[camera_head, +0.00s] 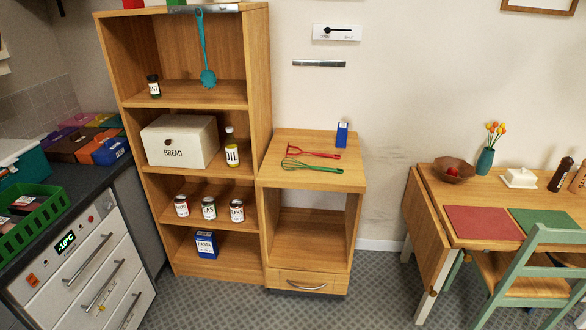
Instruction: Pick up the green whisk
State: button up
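The green whisk (318,168) lies on top of the low wooden cabinet (300,182), near its front edge. Its wire head points left and its handle points right. A red utensil (320,154) lies just behind it, close to its wire head; I cannot tell whether they touch. My gripper is not in view.
A blue box (342,134) stands on the cabinet's back right. A taller shelf unit (256,90) rises directly left of it. A teal spoon (205,60) hangs there. A dining table (437,212) and green chair (540,262) stand right. Open tiled floor (365,290) lies between.

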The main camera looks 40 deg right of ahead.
aim_at(333, 170)
jog(key=z, duration=0.1)
jog(key=i, duration=0.95)
jog(key=u, duration=0.1)
